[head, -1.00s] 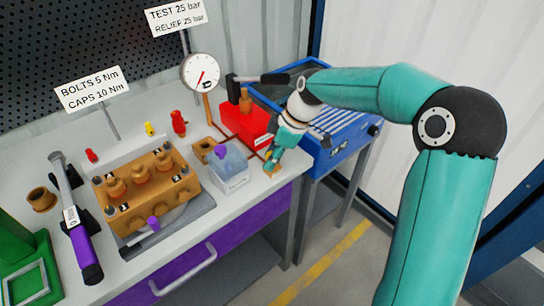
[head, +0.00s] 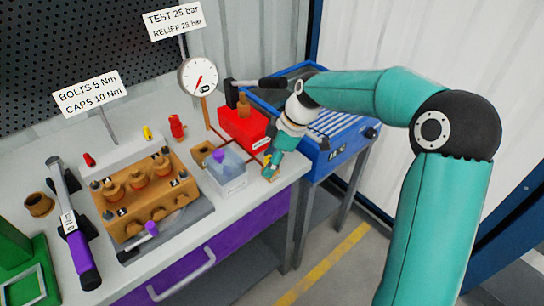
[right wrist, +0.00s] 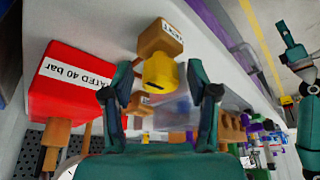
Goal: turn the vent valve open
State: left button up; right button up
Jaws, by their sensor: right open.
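The vent valve is a brass block with a partly readable label (right wrist: 162,36) and a yellow knob (right wrist: 160,72), seen in the right wrist view. My right gripper (right wrist: 161,80) is open, with one finger on each side of the knob. I see a gap beside the knob, and cannot tell whether either finger touches it. In the head view my right gripper (head: 270,168) is at the bench's right front corner and largely hides the valve. My left gripper is not in view.
A red pump box (head: 240,124) stands close behind, with a clear-walled box (head: 223,175) to the left. A pressure gauge (head: 198,77) stands at the back. A brass pump block (head: 160,207) is further left. A blue machine (head: 345,140) is to the right.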

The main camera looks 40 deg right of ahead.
jog(key=v, duration=1.2)
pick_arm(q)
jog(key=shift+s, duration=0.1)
pick_arm(e)
jog(key=shift+f, duration=0.15)
